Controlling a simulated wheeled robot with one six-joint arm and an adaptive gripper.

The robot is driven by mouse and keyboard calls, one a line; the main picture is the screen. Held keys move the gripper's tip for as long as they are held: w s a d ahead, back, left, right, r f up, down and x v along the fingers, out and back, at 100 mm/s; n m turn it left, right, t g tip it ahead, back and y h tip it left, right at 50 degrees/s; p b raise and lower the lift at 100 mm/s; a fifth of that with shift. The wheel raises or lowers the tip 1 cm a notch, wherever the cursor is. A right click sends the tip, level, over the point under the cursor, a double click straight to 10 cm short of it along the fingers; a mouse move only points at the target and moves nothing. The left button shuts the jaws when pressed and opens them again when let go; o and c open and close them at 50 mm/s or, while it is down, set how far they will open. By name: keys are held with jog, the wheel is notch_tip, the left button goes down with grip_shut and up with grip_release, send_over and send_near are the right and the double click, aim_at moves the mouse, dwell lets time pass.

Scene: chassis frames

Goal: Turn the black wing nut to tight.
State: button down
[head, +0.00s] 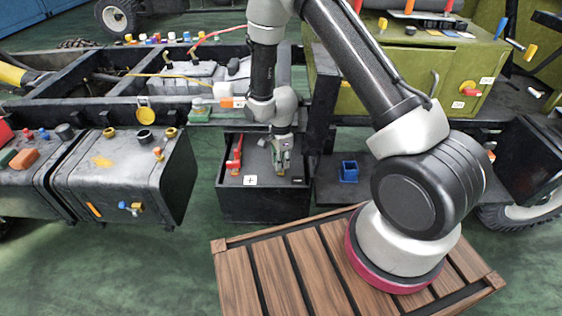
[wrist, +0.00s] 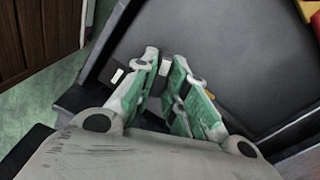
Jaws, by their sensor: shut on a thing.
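My gripper (head: 281,163) reaches down into the open black box (head: 262,207) on the side of the chassis, near the right part of its top. In the wrist view my gripper (wrist: 166,68) has its green-padded fingers close together and shut on a small dark thing between them. I take this to be the black wing nut, but the fingers hide nearly all of it, and its turn angle cannot be read. A small yellowish part shows beside the right finger.
A red lever-like part (head: 236,157) stands at the left in the same box, by a white plus label (head: 250,181). A wooden slatted platform (head: 235,280) lies in front. A grey tank (head: 120,180) is at left.

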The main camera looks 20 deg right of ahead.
jog(key=shift+m, duration=1.1)
jog(key=c, duration=1.4)
grip_release()
jog(key=shift+c, duration=0.2)
notch_tip(320, 180, up, 12)
